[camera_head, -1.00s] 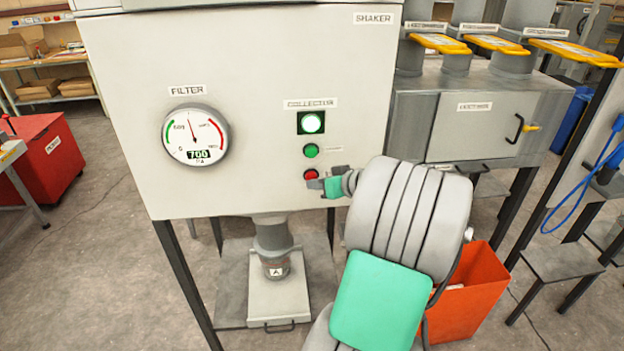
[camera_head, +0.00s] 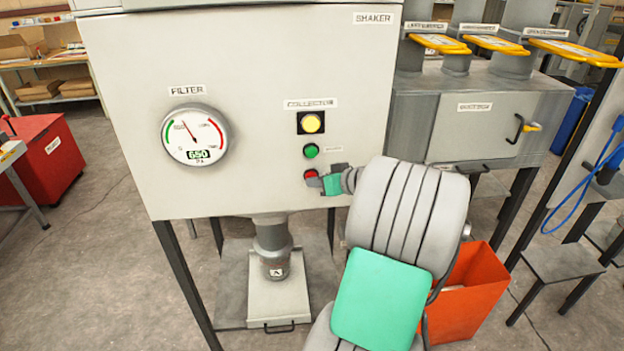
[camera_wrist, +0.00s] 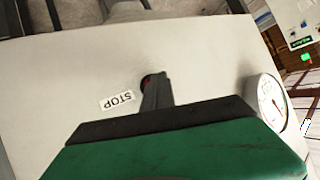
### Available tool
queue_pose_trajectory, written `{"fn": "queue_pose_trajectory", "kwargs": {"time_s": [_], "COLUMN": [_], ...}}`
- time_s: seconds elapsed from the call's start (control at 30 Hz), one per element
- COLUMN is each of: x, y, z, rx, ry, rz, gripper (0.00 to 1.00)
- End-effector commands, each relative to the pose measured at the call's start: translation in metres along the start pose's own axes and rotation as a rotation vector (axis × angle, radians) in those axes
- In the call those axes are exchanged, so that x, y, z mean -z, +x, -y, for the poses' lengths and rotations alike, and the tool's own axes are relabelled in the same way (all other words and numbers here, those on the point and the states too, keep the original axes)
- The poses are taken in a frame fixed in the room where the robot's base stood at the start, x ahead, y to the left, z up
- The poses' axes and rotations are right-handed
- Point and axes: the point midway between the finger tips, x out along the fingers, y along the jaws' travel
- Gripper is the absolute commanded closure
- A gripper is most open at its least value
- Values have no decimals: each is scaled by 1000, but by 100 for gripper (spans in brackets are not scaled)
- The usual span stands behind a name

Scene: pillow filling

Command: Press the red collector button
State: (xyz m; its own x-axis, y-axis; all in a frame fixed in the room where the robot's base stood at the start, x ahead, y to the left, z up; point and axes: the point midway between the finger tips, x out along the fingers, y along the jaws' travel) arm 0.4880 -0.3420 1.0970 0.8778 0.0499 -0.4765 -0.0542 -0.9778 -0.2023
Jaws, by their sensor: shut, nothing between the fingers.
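The red collector button (camera_head: 310,175) is on the front of the grey-white cabinet, below the green button (camera_head: 311,151) and an indicator lamp (camera_head: 311,123) that is lit yellow. My gripper (camera_head: 316,183) is shut and empty, with its tips at the red button and covering part of it. I cannot tell how deep the button is pushed.
The filter gauge (camera_head: 195,135) to the left reads about 650 Pa. A pipe (camera_head: 272,240) runs under the cabinet to a grey base. An orange bin (camera_head: 468,295) stands below my arm at the right. The floor at the left front is clear.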

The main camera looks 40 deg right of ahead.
Motion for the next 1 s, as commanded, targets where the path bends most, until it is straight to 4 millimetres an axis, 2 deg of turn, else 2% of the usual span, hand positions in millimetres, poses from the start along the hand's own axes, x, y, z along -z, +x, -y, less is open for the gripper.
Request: {"fn": "queue_pose_trajectory", "kwargs": {"time_s": [1.0], "x": [-12], "y": [-16], "z": [11], "rx": [-1], "ry": [0], "rz": [-1], "gripper": [100]}}
